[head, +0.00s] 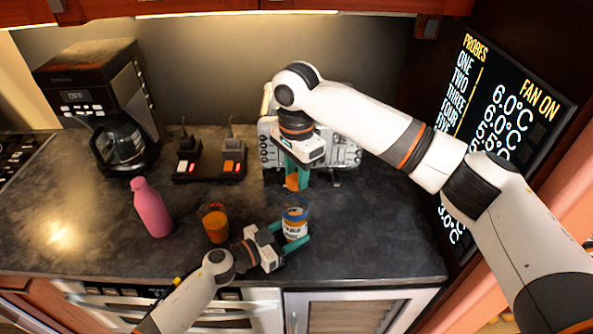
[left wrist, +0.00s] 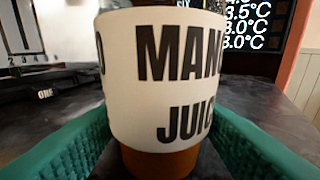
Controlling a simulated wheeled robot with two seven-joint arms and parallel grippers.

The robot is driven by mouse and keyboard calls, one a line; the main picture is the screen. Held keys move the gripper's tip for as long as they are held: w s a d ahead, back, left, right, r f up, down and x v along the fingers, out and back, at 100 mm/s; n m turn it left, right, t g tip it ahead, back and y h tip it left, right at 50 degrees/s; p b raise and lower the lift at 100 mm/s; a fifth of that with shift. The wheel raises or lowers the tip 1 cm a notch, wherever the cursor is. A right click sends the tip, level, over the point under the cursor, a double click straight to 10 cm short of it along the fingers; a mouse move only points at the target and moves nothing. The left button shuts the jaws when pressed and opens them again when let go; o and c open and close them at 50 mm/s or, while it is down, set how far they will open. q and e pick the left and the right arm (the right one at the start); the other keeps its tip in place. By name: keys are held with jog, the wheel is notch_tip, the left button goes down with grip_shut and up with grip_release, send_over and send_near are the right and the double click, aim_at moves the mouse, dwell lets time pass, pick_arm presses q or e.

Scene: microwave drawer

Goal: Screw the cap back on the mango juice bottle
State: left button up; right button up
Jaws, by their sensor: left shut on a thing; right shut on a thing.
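The mango juice bottle (head: 295,230) stands upright near the counter's front edge, clear on top with a white label and orange juice low inside. My left gripper (head: 292,240) is shut around it from the front. In the left wrist view the label reading "MANGO JUICE" (left wrist: 170,65) fills the middle, with a green finger on each side. My right gripper (head: 297,176) points down above the bottle, shut on the orange cap (head: 292,183). The cap appears just above the bottle's mouth; I cannot tell whether they touch.
A glass with orange juice (head: 215,224) and a pink bottle (head: 152,208) stand to the left. A coffee maker (head: 105,110), a black base with probes (head: 210,168) and a white metal appliance (head: 345,152) stand behind. The counter (head: 390,240) is clear at right.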

jog(key=shift+f, duration=0.35)
dwell(0.6)
jog(key=o, duration=0.8)
jog(key=shift+o, duration=0.5)
jog(key=o, duration=0.4)
jog(key=shift+r, duration=0.1)
jog(key=shift+r, duration=2.95)
